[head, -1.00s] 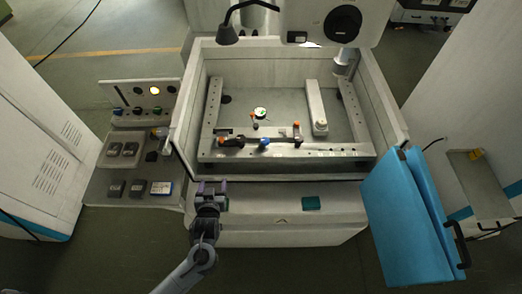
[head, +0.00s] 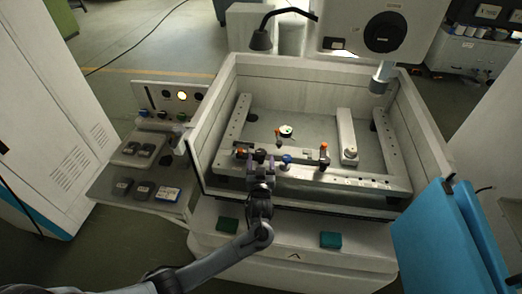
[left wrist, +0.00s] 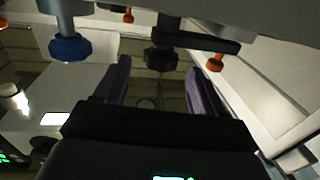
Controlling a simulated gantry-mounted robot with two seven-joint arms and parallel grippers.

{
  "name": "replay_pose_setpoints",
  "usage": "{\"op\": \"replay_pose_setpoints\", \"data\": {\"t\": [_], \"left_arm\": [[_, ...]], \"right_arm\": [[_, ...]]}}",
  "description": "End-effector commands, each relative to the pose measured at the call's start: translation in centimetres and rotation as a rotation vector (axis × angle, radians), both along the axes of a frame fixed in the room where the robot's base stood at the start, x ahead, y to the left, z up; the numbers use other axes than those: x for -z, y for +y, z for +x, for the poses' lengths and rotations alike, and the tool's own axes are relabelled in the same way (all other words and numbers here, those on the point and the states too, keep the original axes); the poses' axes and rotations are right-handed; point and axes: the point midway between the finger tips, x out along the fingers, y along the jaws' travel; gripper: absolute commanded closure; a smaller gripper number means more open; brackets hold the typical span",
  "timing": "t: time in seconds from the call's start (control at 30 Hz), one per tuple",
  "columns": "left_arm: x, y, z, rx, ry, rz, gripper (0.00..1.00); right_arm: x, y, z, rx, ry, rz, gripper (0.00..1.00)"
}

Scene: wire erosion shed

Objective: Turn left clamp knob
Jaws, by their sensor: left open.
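My left gripper (head: 262,164) is open at the front rail of the machine's tank, its two purple fingers pointing toward the clamps. In the left wrist view the open fingers (left wrist: 158,72) stand either side of a dark knob (left wrist: 161,57), with visible gaps; I cannot tell whether the fingertips reach around it. In the head view this dark knob (head: 260,154) sits at the left clamp, just beyond the fingertips. An orange-tipped part (head: 240,152) is left of it. A blue knob (head: 287,159) is to its right; it also shows in the left wrist view (left wrist: 70,46). My right gripper is out of view.
The right clamp (head: 323,163) has an orange top. The tank's front rail (head: 370,182) and side walls bound the work area. A control panel (head: 172,98) stands at left, and a blue door (head: 445,235) hangs at right. The machine's head (head: 385,35) overhangs the tank.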

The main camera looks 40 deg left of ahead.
Motion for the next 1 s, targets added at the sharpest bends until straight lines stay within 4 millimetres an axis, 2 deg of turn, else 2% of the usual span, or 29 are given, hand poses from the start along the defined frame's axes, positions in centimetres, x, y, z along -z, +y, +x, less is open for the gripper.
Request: {"op": "replay_pose_setpoints", "data": {"t": [0.1,0.33,0.53,0.83,1.0], "left_arm": [[-0.1,1.3,1.6,-0.002,0.000,0.003,0.30],[0.0,3.1,3.8,-0.001,0.000,0.001,0.30],[0.0,3.8,4.6,-0.001,0.001,0.001,0.30],[0.0,3.8,4.7,0.000,0.001,-0.001,0.30],[0.0,3.8,4.7,0.000,0.001,-0.001,0.56]], "right_arm": [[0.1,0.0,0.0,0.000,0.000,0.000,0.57],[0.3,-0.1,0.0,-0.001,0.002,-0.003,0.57],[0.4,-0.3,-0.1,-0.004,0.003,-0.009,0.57],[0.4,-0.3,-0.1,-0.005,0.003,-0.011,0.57],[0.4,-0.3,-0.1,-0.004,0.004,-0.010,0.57]]}}
